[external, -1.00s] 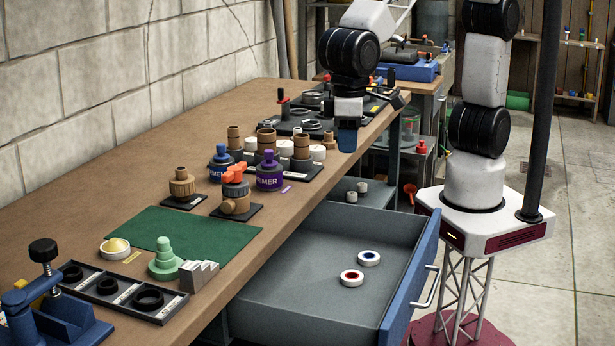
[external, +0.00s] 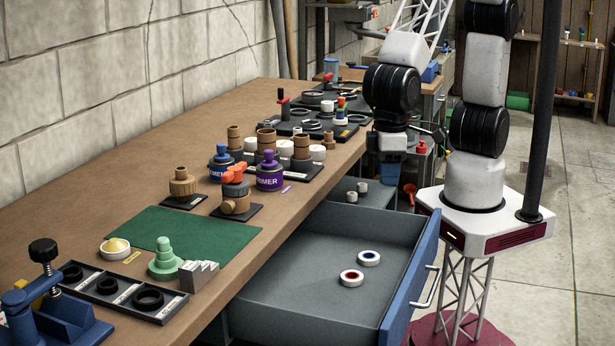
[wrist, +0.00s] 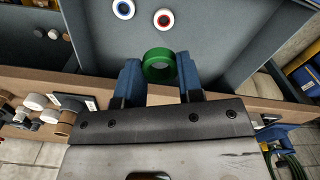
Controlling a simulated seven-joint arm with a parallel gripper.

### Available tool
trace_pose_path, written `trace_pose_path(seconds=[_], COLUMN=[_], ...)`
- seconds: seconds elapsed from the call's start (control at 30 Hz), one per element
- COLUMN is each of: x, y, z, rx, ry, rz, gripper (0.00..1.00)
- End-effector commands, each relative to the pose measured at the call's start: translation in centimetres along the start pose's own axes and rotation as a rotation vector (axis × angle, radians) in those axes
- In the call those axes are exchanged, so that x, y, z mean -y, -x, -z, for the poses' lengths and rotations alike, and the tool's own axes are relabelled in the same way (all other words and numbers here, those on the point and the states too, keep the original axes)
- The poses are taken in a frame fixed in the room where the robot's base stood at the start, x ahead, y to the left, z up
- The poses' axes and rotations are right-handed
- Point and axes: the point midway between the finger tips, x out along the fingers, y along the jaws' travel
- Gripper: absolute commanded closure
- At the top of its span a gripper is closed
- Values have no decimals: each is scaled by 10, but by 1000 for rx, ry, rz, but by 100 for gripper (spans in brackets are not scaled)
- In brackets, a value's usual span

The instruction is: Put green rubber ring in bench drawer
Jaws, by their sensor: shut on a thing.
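My gripper (external: 388,172) hangs just off the bench's right edge, beyond the far end of the open drawer in the external view. In the wrist view, my gripper's blue fingers (wrist: 159,78) are shut on the green rubber ring (wrist: 159,66), one finger on each side. I cannot make out the ring in the external view. The bench drawer (external: 275,291) is pulled out, with a grey inside and a blue front. It also shows ahead of the ring in the wrist view (wrist: 220,40).
A blue-centred tape roll (external: 369,258) and a red-centred one (external: 352,278) lie in the drawer, with bare floor around them. Bottles, fittings and a green mat (external: 190,240) occupy the bench. A lower shelf (external: 345,187) stands behind the drawer.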

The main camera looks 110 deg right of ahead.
Motion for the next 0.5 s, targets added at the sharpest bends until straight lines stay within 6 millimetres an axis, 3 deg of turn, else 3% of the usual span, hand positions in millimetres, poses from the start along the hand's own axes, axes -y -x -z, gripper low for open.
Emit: trace_pose_path(seconds=[0.5], x=[-1], y=[-139], z=[-1], rx=[3], ry=[0], rz=[-5], gripper=[87])
